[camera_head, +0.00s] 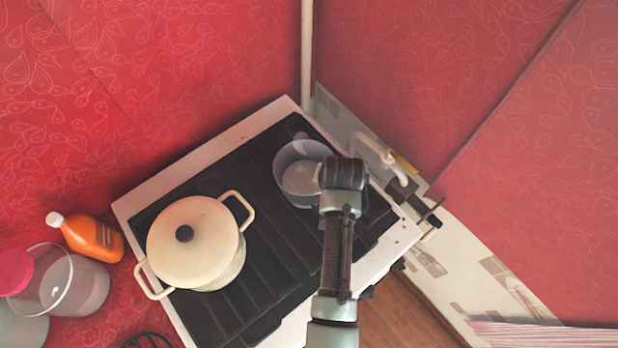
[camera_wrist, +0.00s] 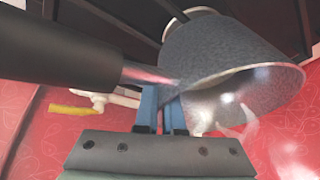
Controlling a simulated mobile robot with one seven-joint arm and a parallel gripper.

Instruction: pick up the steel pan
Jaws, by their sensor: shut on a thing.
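The steel pan (camera_head: 301,172) is a grey open pan at the far right part of the stove, partly covered by my arm in the head view. In the wrist view its grey speckled body (camera_wrist: 215,48) and shiny rim fill the upper right, and its thick black handle (camera_wrist: 60,45) runs in from the left. My gripper (camera_wrist: 164,108) has its blue fingers shut on the handle close to the pan's wall. In the head view my arm hides the fingers. I cannot tell whether the pan's base is clear of the grate.
A lidded cream pot (camera_head: 193,243) stands on the stove (camera_head: 258,250), left of the pan. An orange bottle (camera_head: 92,237) and a clear bucket (camera_head: 75,285) stand at the left. A white-and-yellow fixture (camera_head: 385,160) lies just right of the stove.

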